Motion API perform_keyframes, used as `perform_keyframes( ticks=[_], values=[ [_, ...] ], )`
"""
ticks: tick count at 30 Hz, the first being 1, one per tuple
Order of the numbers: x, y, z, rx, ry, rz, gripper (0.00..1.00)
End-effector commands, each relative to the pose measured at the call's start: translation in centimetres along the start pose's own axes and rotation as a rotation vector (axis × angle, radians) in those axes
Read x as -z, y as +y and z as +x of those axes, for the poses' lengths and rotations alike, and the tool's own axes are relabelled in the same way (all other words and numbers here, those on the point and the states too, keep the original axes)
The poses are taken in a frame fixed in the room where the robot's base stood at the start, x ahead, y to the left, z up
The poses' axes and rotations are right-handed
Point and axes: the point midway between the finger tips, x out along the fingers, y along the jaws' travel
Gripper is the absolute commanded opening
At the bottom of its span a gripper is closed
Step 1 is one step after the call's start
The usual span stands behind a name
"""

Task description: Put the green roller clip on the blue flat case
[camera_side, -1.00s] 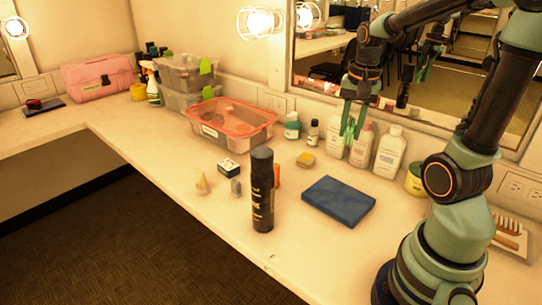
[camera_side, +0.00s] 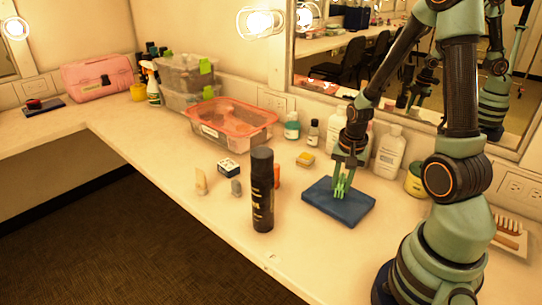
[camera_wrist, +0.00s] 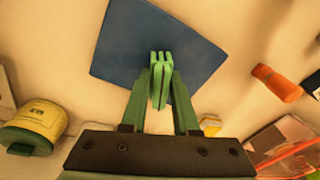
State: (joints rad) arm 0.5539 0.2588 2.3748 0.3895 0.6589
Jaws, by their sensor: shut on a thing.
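The blue flat case (camera_side: 352,206) lies flat on the counter, right of the black can in the side view. It also fills the upper middle of the wrist view (camera_wrist: 130,42). My gripper (camera_side: 342,186) points down over the case. It is shut on the green roller clip (camera_wrist: 160,78), which sits between the fingertips in the wrist view. In the side view the clip blends with the green fingers. It is low over the case, and I cannot tell whether it touches the top.
A tall black can (camera_side: 262,192) stands left of the case, with an orange item (camera_wrist: 277,83) behind it. White bottles (camera_side: 390,152) stand behind the case, and a yellow-green jar (camera_side: 415,180) is to its right. A red-rimmed bin (camera_side: 232,122) is farther left.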

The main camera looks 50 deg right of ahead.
Motion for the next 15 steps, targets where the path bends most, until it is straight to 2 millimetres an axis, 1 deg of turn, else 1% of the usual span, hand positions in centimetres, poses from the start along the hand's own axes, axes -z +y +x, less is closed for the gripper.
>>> perform_keyframes(
  ticks=[1,3,15],
  values=[
    [-0.09,0.07,0.51,-0.002,-0.002,0.0,0.0],
    [-0.12,0.09,0.87,-0.001,-0.001,0.0,0.0],
    [-0.11,0.08,1.22,0.0,0.0,0.0,0.0]
  ],
)
